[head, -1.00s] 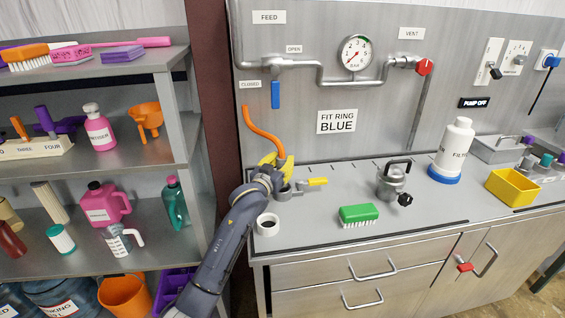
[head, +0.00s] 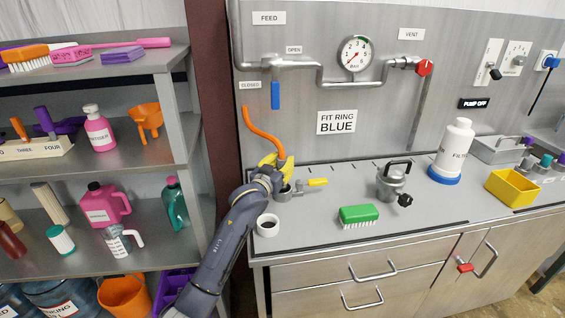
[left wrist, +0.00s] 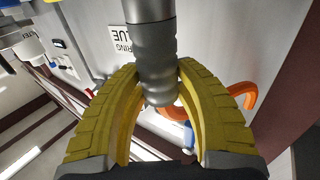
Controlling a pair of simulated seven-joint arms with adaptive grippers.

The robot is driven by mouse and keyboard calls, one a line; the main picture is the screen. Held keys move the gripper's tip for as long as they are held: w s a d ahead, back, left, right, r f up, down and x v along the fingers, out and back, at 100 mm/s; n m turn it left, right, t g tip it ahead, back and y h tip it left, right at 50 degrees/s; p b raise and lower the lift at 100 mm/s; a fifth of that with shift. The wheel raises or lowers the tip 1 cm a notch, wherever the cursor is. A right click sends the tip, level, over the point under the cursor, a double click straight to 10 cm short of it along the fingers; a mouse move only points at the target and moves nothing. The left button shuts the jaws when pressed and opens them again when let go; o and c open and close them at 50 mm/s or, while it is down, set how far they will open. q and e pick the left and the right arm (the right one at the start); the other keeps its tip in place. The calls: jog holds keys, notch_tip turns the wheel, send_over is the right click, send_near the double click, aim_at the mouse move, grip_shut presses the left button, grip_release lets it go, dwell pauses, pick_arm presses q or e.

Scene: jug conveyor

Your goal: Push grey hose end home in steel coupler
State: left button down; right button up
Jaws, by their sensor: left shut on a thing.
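The grey hose end (left wrist: 157,70) stands between the yellow fingers of my left gripper (left wrist: 160,88) in the left wrist view, and they are shut on its ribbed part. In the head view my left gripper (head: 275,162) is at the bench's left end, with the orange hose (head: 262,133) rising behind it. The steel coupler (head: 286,194) with its yellow lever (head: 317,182) is just below the gripper and partly hidden by it. The hose end is hidden in the head view. I cannot tell how deep it sits in the coupler. My right gripper is out of view.
A white ring-shaped cup (head: 268,225) stands near the bench's front left corner. A green brush (head: 358,215) and a steel pot (head: 391,182) stand to the right. A blue lever (head: 275,95) hangs from the wall pipe above. Shelves with bottles are at left.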

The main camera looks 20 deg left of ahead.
pick_arm(q)
jog(key=shift+f, duration=2)
jog(key=c, duration=0.9)
grip_release()
jog(key=shift+f, duration=0.1)
jog(key=shift+s, duration=0.1)
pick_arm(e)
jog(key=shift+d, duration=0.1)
